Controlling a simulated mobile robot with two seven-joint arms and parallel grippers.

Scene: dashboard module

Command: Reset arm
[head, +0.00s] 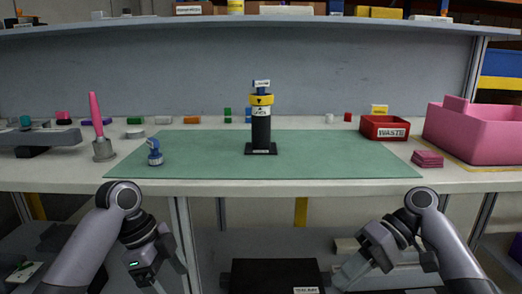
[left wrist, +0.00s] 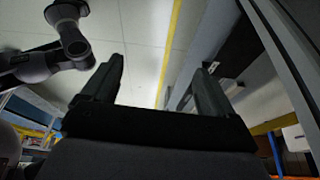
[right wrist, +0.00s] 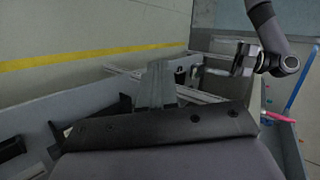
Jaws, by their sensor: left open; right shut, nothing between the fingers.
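My right gripper (right wrist: 156,72) is shut with nothing between its fingers, as the right wrist view shows. In the head view the right gripper (head: 350,274) hangs low, below the bench's front edge. My left gripper (left wrist: 157,78) is open and empty in the left wrist view, with its two fingers wide apart. In the head view the left arm is bent below the bench edge at the left, and its fingers are partly cut off by the lower border. Both arms are apart from the things on the bench.
A black and yellow module (head: 261,125) stands upright on the green mat (head: 330,155). A blue-topped piece (head: 155,152) is at the mat's left. A pink tool (head: 98,125) stands beside it. A shelf (head: 270,270) lies below.

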